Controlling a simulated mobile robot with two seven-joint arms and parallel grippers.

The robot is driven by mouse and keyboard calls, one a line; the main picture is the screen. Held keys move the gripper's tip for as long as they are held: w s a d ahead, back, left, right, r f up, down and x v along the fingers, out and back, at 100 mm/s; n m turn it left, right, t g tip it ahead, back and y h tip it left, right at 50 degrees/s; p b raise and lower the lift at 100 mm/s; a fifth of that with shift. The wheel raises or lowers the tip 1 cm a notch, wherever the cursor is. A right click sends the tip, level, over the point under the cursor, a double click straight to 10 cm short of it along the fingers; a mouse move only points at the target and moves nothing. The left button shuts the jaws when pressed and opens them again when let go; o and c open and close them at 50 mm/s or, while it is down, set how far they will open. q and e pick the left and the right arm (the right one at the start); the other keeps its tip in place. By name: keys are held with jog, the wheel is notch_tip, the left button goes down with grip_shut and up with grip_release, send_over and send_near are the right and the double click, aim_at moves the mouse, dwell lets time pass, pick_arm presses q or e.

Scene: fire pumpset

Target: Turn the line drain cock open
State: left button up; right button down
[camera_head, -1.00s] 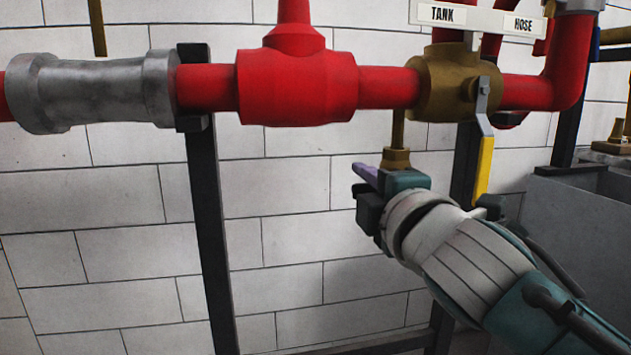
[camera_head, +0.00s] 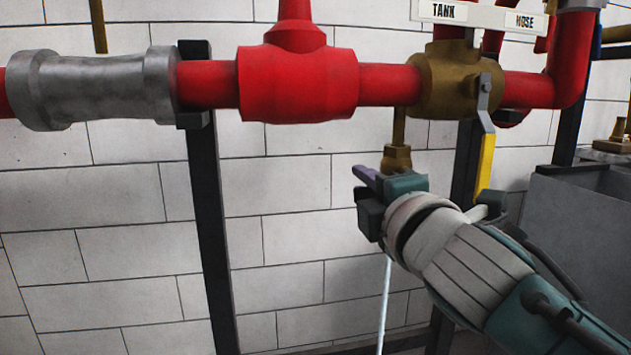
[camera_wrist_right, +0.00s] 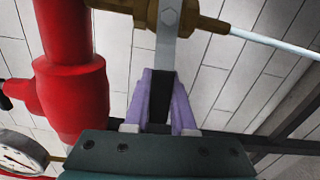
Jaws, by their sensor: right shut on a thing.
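The line drain cock (camera_head: 397,160) is a small brass fitting hanging on a thin pipe under the large brass valve. In the right wrist view its brass body (camera_wrist_right: 198,20) lies across the top, with a bolted grey lever (camera_wrist_right: 165,52) crossing it. My right gripper (camera_head: 366,180) is just below the cock in the head view. In the wrist view its purple fingers (camera_wrist_right: 162,95) are shut on the lever's dark handle (camera_wrist_right: 160,98). A thin pale stream (camera_head: 385,300) runs down below the gripper; it also leaves the brass body in the wrist view (camera_wrist_right: 275,42). My left gripper is out of view.
The large brass valve (camera_head: 455,82) has a yellow-handled lever (camera_head: 485,160) hanging close to my right wrist. A red pipe (camera_head: 388,84) runs above. A dark post (camera_head: 208,220) stands left, with open space between. A pressure gauge (camera_wrist_right: 22,155) shows in the wrist view.

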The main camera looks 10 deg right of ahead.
jog(key=d+f+n+b, duration=0.2)
jog(key=d+f+n, duration=0.4)
jog(key=n, duration=1)
jog(key=shift+w+d+n, duration=0.15)
jog(key=shift+d+n, duration=0.25)
jog(key=shift+d, duration=0.05)
jog(key=c, duration=0.7)
grip_release()
jog(key=shift+c, duration=0.2)
